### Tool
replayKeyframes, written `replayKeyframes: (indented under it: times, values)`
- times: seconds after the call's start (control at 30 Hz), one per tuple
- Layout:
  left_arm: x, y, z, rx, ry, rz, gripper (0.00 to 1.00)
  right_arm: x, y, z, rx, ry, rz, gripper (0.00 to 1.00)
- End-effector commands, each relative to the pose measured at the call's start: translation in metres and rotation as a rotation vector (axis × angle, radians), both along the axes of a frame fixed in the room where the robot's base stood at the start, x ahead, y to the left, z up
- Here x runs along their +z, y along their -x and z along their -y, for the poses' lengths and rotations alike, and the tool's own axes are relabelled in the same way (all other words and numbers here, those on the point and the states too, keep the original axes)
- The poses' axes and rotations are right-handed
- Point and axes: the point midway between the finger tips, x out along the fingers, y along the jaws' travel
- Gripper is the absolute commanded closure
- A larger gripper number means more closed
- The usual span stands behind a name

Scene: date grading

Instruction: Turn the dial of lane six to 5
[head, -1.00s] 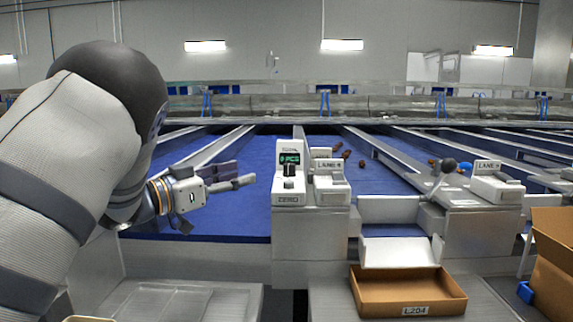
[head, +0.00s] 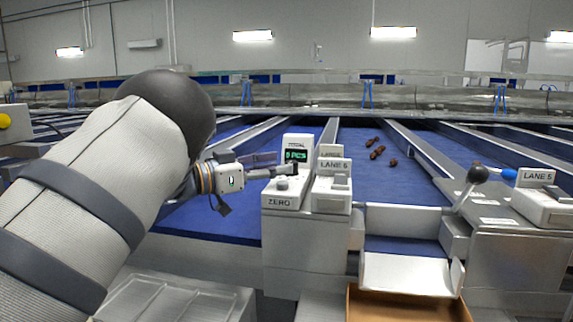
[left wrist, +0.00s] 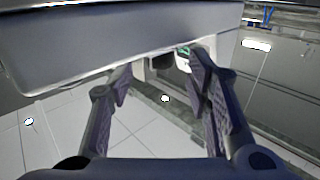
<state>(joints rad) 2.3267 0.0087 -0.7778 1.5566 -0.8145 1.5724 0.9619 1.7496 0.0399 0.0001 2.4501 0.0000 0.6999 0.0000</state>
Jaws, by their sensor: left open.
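A white counter unit (head: 283,198) with a green-lit display (head: 296,155) and a ZERO label stands at the centre of the head view. A small dark knob (head: 293,168) sits under the display. My left gripper (head: 280,166) is open, its fingertips close beside the knob from the left; I cannot tell whether they touch it. In the left wrist view the open fingers (left wrist: 160,76) spread apart, with a dark shape and the green display (left wrist: 183,51) beyond them. No sign legibly reads lane six. My right gripper is not in view.
A white box with a lane sign (head: 334,166) stands right of the counter. Another lane-sign box (head: 536,176) and a black-ball lever (head: 477,174) stand at the right. Dates (head: 377,153) lie on a blue belt (head: 440,188). A brown carton (head: 405,305) is at the bottom.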

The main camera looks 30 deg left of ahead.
Motion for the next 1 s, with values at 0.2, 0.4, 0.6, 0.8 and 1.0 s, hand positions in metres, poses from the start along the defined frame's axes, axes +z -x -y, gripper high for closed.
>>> replayKeyframes:
  times: [0.2, 0.4, 0.6, 0.8, 1.0]
  values:
    - [0.001, -0.025, 0.015, 0.001, 0.0, 0.001, 0.55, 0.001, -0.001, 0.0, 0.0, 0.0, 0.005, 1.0]
    - [0.001, -0.029, 0.017, 0.001, 0.002, 0.001, 0.55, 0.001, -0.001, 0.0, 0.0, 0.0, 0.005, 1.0]
    - [0.001, -0.028, 0.017, 0.001, 0.001, 0.001, 0.8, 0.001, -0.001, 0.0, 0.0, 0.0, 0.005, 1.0]
    - [0.001, -0.028, 0.017, 0.002, 0.001, 0.001, 1.0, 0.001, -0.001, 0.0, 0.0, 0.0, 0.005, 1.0]
    - [0.003, -0.027, 0.02, 0.138, 0.004, 0.005, 1.0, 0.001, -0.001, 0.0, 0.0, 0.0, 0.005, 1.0]
